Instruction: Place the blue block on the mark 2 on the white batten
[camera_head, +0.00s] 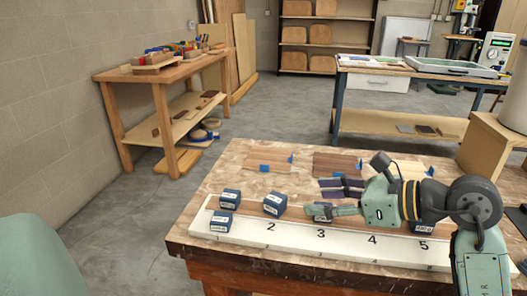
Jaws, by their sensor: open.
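The white batten (295,236) lies along the table's front edge, with marks 2 (270,226), 3, 4 and 5 readable. One blue block (274,204) sits at the batten's back edge just behind mark 2, turned at an angle; I cannot tell whether it rests on the batten. Two more blue blocks are at the left end, one on the batten (221,222) and one behind it (231,198). Another blue block (322,218) is behind mark 3, partly hidden by my gripper, and one (421,228) is near mark 5. My gripper (328,197) is open, fingers pointing left above the mark 3 area.
Thin wooden pieces with blue ends (270,161) (338,163) lie at the table's back. A cardboard-coloured box (490,145) stands at the right. The tabletop (215,185) left of these pieces is clear. A wooden bench (165,80) and another workbench (400,70) stand farther off.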

